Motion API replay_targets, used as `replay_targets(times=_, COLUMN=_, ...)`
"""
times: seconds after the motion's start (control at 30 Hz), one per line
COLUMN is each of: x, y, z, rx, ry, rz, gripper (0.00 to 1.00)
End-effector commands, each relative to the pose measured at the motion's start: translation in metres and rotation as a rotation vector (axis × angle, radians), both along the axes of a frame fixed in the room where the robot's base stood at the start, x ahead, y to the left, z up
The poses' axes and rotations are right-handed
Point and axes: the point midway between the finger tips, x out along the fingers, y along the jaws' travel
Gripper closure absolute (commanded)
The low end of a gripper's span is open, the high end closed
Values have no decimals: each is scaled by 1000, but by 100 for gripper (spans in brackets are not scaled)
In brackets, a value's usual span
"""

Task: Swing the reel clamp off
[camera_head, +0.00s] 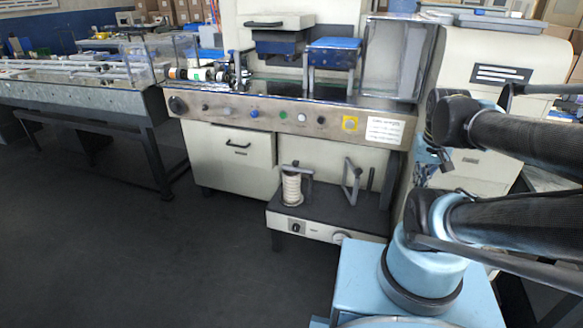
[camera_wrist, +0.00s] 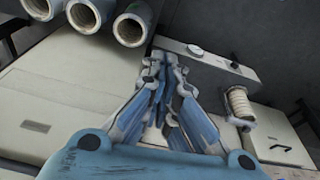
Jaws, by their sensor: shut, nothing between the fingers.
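A white ribbed reel (camera_head: 291,188) stands on the low unit in front of the wrapper in the head view. A grey clamp bar (camera_head: 299,170) reaches over its top from a post beside it. In the wrist view the reel (camera_wrist: 238,104) is at the right, with a grey bar (camera_wrist: 242,123) at one end. My gripper (camera_wrist: 160,72) fills the middle of the wrist view, its fingers together and empty, to the left of the reel and apart from it. In the head view I cannot make out my fingertips.
A slanted grey frame (camera_head: 352,182) stands right of the reel on the low unit (camera_head: 325,213). The wrapper's control panel (camera_head: 225,113) overhangs behind it. Several hollow rolls (camera_wrist: 130,29) lie close by at the wrist view's top left. Dark floor (camera_head: 150,260) is open at the left.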

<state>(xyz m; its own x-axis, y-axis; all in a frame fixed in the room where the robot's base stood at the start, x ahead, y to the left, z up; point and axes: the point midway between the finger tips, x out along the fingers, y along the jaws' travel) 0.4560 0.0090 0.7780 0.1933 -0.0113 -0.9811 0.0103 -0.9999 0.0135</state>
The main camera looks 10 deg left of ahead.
Motion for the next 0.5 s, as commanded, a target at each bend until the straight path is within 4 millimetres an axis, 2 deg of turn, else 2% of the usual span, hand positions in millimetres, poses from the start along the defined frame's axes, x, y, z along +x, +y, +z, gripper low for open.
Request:
replay_targets(times=0.2, x=44, y=23, z=20, rx=-13, ry=-6, rz=-4, gripper=100)
replay_targets(times=0.5, x=105, y=71, z=33, rx=-26, ry=-24, rz=-20, gripper=100)
